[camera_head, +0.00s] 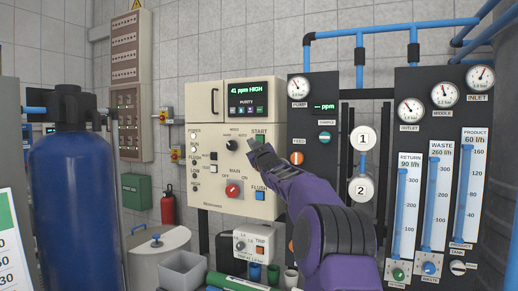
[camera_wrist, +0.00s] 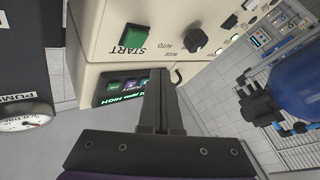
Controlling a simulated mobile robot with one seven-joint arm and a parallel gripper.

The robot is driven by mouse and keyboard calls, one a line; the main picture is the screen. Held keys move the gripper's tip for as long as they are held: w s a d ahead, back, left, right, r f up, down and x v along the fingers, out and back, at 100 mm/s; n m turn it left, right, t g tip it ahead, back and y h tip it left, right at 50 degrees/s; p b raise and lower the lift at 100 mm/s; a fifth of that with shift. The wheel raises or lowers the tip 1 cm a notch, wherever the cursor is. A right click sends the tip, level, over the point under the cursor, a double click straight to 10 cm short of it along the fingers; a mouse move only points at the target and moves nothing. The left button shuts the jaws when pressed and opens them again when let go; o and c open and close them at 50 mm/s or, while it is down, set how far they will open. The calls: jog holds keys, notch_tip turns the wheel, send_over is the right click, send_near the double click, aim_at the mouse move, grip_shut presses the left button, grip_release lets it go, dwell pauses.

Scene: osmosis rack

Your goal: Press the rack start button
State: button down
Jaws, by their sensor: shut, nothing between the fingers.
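The rack control panel (camera_head: 215,197) is a cream box in the middle of the head view. Its green START button (camera_head: 261,139) is at the upper right of the panel, partly behind my gripper. In the wrist view the START button (camera_wrist: 132,38) shows whole, at the upper left, beside a black mode knob (camera_wrist: 195,40). My gripper (camera_head: 254,142) is shut and empty, its fingertips just in front of the panel near the button. In the wrist view the gripper (camera_wrist: 158,72) has its tips below the button in the picture, over the display. I cannot tell whether it touches anything.
A lit purity display (camera_head: 249,96) reads 41 ppm HIGH above the button. A red main switch (camera_head: 233,189) and a blue FLUSH button (camera_head: 260,195) sit lower on the panel. Gauges and flow tubes (camera_head: 435,200) stand at right. A blue tank (camera_head: 75,190) stands at left.

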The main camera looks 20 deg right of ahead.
jog(key=shift+s+a+b, duration=0.5)
jog(key=shift+a+b, duration=0.05)
dwell(0.4)
